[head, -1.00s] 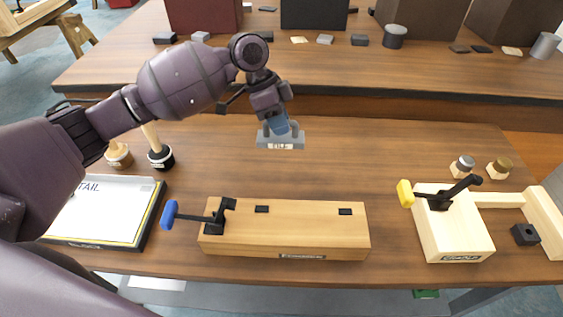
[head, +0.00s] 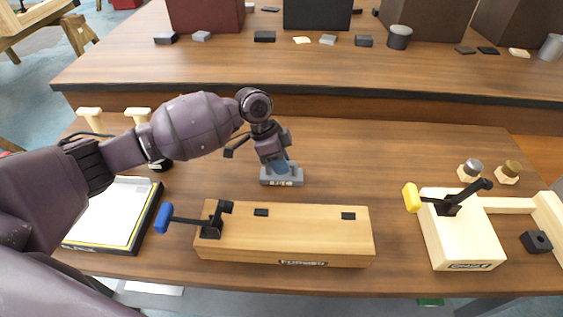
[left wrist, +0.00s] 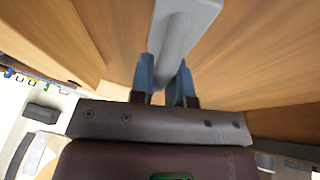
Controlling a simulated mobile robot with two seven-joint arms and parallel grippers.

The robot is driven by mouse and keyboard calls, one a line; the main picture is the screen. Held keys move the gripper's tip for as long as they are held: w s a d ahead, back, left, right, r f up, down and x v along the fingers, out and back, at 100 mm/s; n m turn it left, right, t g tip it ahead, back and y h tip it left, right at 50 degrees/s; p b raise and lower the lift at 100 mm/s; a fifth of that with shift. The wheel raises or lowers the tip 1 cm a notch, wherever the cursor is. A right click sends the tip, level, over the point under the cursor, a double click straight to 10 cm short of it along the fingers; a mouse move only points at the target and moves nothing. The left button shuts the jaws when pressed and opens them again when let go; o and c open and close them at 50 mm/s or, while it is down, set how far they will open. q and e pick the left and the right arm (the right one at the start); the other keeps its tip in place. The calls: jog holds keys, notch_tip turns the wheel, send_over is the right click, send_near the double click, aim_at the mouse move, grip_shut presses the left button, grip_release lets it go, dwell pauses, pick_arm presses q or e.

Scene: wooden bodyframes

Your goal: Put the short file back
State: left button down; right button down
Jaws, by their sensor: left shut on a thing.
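The short file is a grey flat block with a grey handle and a white label reading "FILE" (head: 282,180). It is near the middle of the front table, behind the long wooden block. My left gripper (head: 280,165) is above it with blue fingers shut on its handle. In the left wrist view the fingers (left wrist: 166,85) close around the grey handle (left wrist: 178,38). The file is low over the tabletop; I cannot tell whether it touches. My right gripper is not in view.
A long wooden block (head: 290,228) with a blue-handled clamp stands in front. A pale wooden fixture (head: 460,235) with a yellow-handled clamp is at right. A black-edged tray with a white sheet (head: 108,208) is at left.

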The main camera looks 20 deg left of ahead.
pick_arm(q)
jog(key=shift+r, duration=0.1)
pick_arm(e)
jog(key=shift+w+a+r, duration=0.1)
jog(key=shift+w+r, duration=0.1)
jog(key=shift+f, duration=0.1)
pick_arm(q)
jog(key=c, duration=1.1)
grip_release()
jog(key=shift+f, duration=0.2)
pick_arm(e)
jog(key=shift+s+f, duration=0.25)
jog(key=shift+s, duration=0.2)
pick_arm(q)
jog(key=p+v, duration=0.1)
jog(key=v, duration=1.1)
jog(key=shift+r, duration=0.2)
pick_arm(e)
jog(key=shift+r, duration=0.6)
